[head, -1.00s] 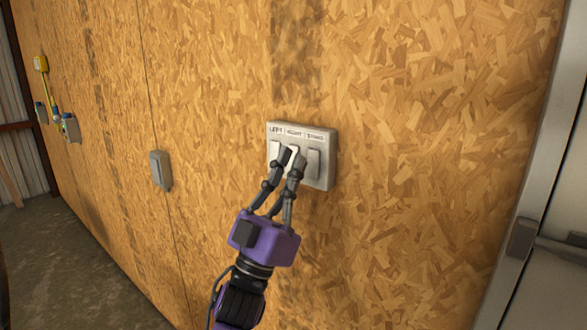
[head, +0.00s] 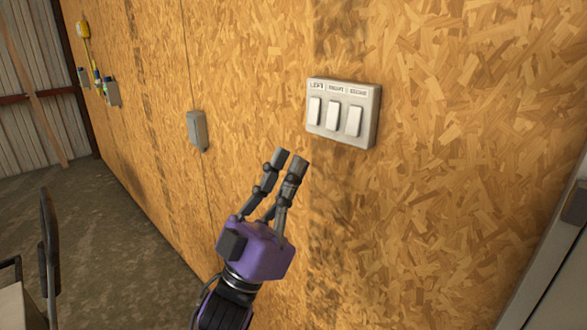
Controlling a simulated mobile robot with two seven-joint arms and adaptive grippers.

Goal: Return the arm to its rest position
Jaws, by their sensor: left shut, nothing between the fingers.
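My left gripper (head: 287,162), with a purple body and dark grey fingers, is in the middle of the head view. Its fingers are shut and empty, pointing up along the wall. The fingertips are below and left of a light grey switch panel (head: 371,132) and apart from it in the picture. All three switches are uncovered. My right gripper is not in view.
The panel is on a chipboard wall (head: 450,150). A grey box (head: 197,131) is on the wall further left, with yellow and blue fittings (head: 84,35) beyond. A grey door frame (head: 560,250) is at right. Bare floor (head: 110,215) shows at left.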

